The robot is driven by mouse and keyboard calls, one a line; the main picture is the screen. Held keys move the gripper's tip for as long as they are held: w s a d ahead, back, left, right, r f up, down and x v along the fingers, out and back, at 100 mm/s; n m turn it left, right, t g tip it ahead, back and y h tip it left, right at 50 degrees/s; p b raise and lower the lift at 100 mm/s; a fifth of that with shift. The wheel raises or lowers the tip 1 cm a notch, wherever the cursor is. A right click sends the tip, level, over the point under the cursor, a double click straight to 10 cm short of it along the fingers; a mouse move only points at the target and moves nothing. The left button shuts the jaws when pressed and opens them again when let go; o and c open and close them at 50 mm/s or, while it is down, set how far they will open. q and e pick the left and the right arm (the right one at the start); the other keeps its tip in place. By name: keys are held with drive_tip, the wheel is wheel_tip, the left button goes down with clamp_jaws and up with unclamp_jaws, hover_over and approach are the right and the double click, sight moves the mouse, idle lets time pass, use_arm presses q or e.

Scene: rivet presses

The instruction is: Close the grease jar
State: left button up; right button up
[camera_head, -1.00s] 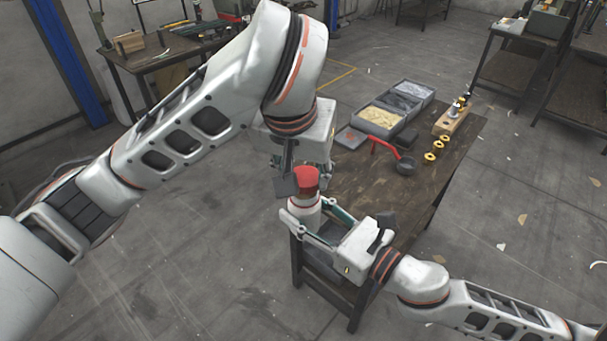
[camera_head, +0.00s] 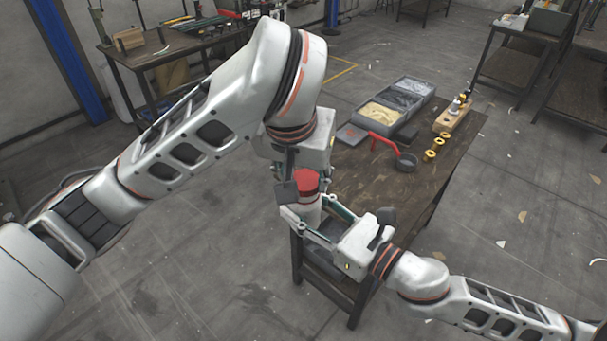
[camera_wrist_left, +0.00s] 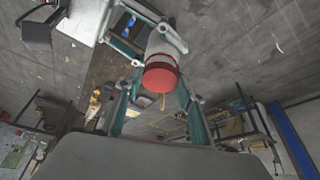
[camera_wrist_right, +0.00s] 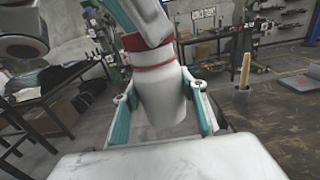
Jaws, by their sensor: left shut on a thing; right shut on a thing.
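The white grease jar (camera_head: 309,212) stands upright above the front left corner of the table, with my right gripper (camera_head: 308,217) shut around its body. In the right wrist view the jar body (camera_wrist_right: 158,100) fills the space between both fingers. The red lid (camera_head: 306,184) is at the top of the jar, and my left gripper (camera_head: 304,179) is shut on it from above. The left wrist view shows the red lid (camera_wrist_left: 160,79) between the fingers, in line with the jar. I cannot tell whether it is fully seated.
Another workbench (camera_head: 168,50) stands at the back left.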

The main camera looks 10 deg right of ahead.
use_arm(q)
drive_tip(key=shift+f, duration=0.6)
drive_tip(key=m+h, duration=0.1)
drive_tip(key=m, duration=0.1)
drive_tip(key=m+g, duration=0.1)
drive_tip(key=m, duration=0.2)
drive_tip(key=shift+w+a+m+h, duration=0.1)
drive_tip(key=shift+a+m+h, duration=0.05)
drive_tip(key=shift+m+h, duration=0.2)
drive_tip(key=m+g, duration=0.1)
drive_tip(key=m, duration=0.3)
drive_tip(key=m+g+h, duration=0.1)
drive_tip(key=m, duration=0.1)
drive_tip(key=shift+w+a+m+g, duration=0.15)
drive_tip(key=shift+w+m+g, duration=0.15)
drive_tip(key=shift+w+m, duration=0.05)
drive_tip(key=shift+m, duration=0.4)
drive_tip(key=o, duration=0.7)
drive_tip(key=shift+c, duration=0.5)
